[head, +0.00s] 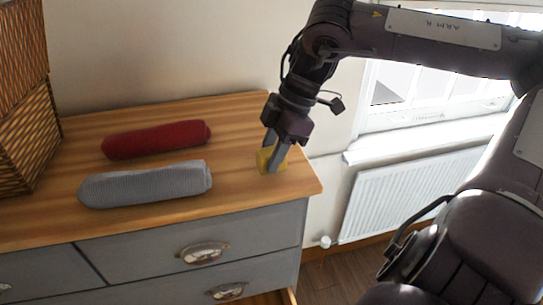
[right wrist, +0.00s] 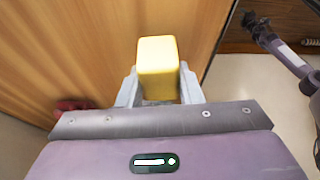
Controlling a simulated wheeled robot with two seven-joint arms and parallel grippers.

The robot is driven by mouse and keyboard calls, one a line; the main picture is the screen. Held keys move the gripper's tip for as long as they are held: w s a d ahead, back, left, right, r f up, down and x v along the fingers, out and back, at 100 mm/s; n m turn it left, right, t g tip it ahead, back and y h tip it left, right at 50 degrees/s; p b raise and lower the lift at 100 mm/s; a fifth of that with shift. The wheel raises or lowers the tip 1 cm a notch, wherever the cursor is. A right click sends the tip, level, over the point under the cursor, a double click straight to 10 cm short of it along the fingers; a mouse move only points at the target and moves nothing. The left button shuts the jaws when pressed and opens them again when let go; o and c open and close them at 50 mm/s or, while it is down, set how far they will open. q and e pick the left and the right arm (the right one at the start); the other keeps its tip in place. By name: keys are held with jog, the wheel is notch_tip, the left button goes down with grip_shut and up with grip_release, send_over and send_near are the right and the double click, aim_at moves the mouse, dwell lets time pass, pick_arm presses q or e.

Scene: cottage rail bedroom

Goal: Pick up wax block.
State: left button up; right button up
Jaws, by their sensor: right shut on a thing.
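The wax block (head: 264,158) is a small yellow block near the right end of the wooden dresser top. My right gripper (head: 273,160) reaches down from above and is shut on it, one finger on each side. In the right wrist view the wax block (right wrist: 158,68) sits between the two grey fingers of my right gripper (right wrist: 159,92). I cannot tell whether the block touches the dresser top or is just above it. My left gripper is not in view.
A red rolled cloth (head: 157,139) and a grey rolled cloth (head: 146,184) lie left of the block on the dresser top (head: 240,215). A woven basket (head: 25,120) stands at the far left. The wall is behind, and a radiator (head: 400,190) under a window is at right.

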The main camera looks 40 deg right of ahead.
notch_tip(320, 180, up, 10)
jog(key=shift+r+b, duration=0.25)
jog(key=shift+b, duration=0.6)
notch_tip(320, 180, up, 8)
send_over(272, 151)
jog(key=shift+r+p, duration=0.2)
jog(key=shift+p, duration=0.2)
jog(key=o, duration=0.4)
jog(key=c, duration=0.3)
jog(key=shift+f, duration=0.1)
